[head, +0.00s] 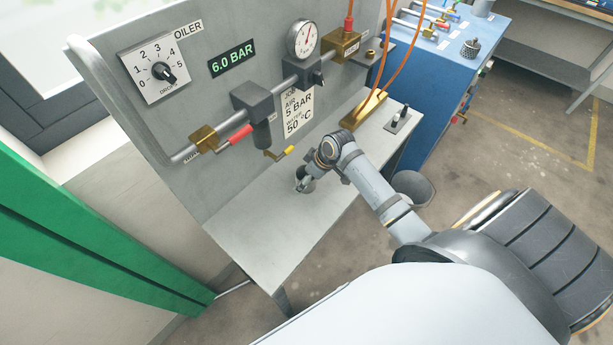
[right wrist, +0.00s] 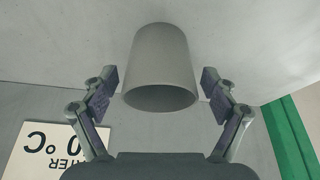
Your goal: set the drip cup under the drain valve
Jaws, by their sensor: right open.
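The drip cup (head: 308,185) is a plain grey cup standing upright on the pale bench top. In the right wrist view the cup (right wrist: 160,65) sits between the two spread fingers, its mouth towards the camera, with a gap on each side. My right gripper (head: 304,182) is open around the cup and partly hides it in the head view. It also shows in the right wrist view (right wrist: 160,88). A small drain valve (head: 272,154) with a yellow lever hangs under the dark filter bowl, left of the cup in the picture. My left gripper is not in view.
The grey panel (head: 205,95) behind carries an oiler dial (head: 163,72), a red-handled brass valve (head: 205,139) and a gauge (head: 302,38). A brass block (head: 364,109) and a toggle switch (head: 399,119) stand on the bench's right. The bench front left (head: 255,235) is clear.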

